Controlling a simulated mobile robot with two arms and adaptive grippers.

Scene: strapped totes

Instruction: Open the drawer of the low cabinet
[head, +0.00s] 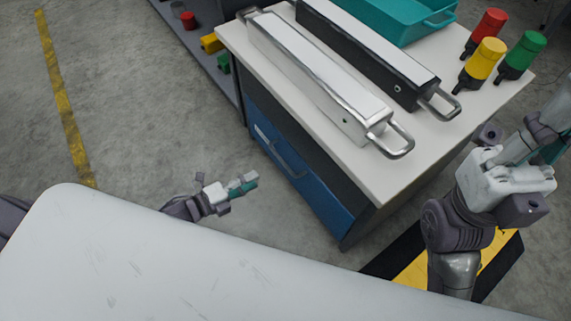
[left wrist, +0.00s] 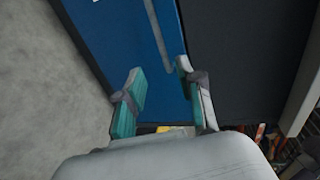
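The low cabinet (head: 228,33) has a white top and a blue drawer front (head: 325,207) below a dark band. The drawer looks shut, with a long bar handle (head: 285,162) along it. My left gripper (head: 247,184) is low, to the left of the drawer front and apart from it. In the left wrist view its fingers (left wrist: 160,85) are spread with nothing between them. The handle (left wrist: 158,32) and drawer front (left wrist: 112,30) lie beyond them there. My right gripper is partly seen at the right edge; its fingers are unclear.
On the cabinet top are two long metal cases (head: 310,75) with end handles, a teal tote (head: 405,18), and red, yellow (head: 484,60) and green bottles. A dark shelf unit adjoins at the back left. The floor (head: 150,120) left of the drawer is clear.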

